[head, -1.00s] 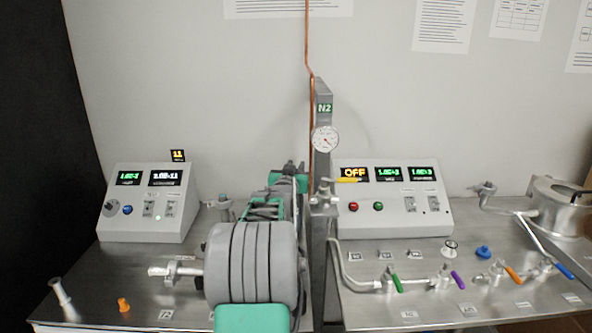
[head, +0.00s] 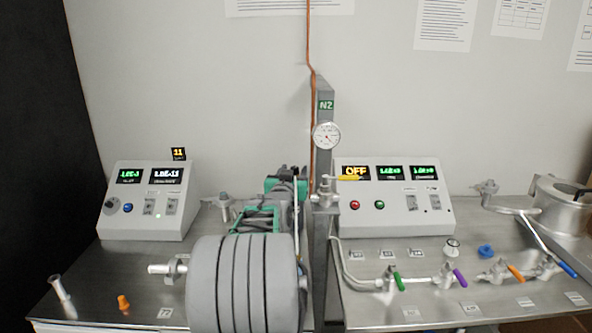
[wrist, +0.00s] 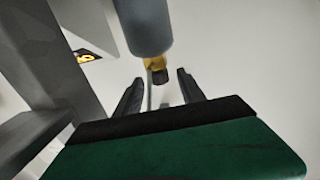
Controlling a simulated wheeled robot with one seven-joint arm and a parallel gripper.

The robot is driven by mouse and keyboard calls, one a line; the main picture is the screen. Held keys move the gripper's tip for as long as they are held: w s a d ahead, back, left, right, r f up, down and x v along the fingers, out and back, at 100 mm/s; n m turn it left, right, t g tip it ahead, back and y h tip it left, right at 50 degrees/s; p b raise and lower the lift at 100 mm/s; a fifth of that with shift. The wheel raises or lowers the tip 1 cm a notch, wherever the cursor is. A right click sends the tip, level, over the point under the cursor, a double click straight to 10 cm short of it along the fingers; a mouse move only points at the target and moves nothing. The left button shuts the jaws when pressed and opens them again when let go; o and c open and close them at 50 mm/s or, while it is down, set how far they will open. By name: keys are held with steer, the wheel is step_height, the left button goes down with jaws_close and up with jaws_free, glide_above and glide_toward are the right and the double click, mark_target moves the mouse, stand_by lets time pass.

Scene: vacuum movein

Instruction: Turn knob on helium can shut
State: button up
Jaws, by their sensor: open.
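In the wrist view, a blue-grey cylinder (wrist: 145,22), which looks like the helium can, comes in from the top edge. Its brass neck (wrist: 155,62) ends in a small dark knob (wrist: 160,77). My gripper (wrist: 159,76) is open, with one dark finger on each side of the knob. I see gaps on both sides, but cannot tell how deep the knob sits between the fingers. In the head view, the green and dark end of my arm is at the middle, beside the N2 post (head: 326,150); the can and knob cannot be made out there.
The N2 post with its gauge (head: 326,135) stands right of my arm. A control box (head: 150,200) stands at left, another (head: 395,197) at right. Valves with coloured handles and a metal vessel (head: 560,205) are on the right bench. An orange cap (head: 123,303) lies at left.

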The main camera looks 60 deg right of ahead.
mark_target(298, 168)
steer(key=v, duration=0.2)
steer(key=shift+a, duration=0.4)
steer(key=shift+n+y, duration=0.3)
steer(key=shift+y, duration=0.1)
steer(key=w, duration=0.4)
steer(key=shift+w+a+f, duration=0.2)
steer(key=shift+w+a, duration=0.15)
steer(key=shift+a, duration=0.05)
steer(key=w+d+m+g, duration=0.2)
steer(key=w+g, duration=0.2)
steer(key=w, duration=0.1)
steer(key=s+m+g+p, duration=0.2)
steer(key=g+p, duration=0.1)
steer(key=p, duration=0.1)
steer(key=s+d+r+m+g+p, duration=0.1)
steer(key=s+m+g+p, duration=0.1)
steer(key=p, duration=0.3)
steer(key=s+m+g+p, duration=0.3)
steer(key=g+p, duration=0.1)
steer(key=shift+d+r+m+g+y, duration=0.15)
steer(key=shift+m+g+y, duration=0.15)
steer(key=shift+g+y, duration=0.1)
steer(key=p+x, duration=0.1)
steer(key=x, duration=0.1)
steer(key=f+p+x, duration=0.1)
steer(key=x, duration=0.2)
steer(key=shift+s+d, duration=0.2)
steer(key=shift+f, duration=0.1)
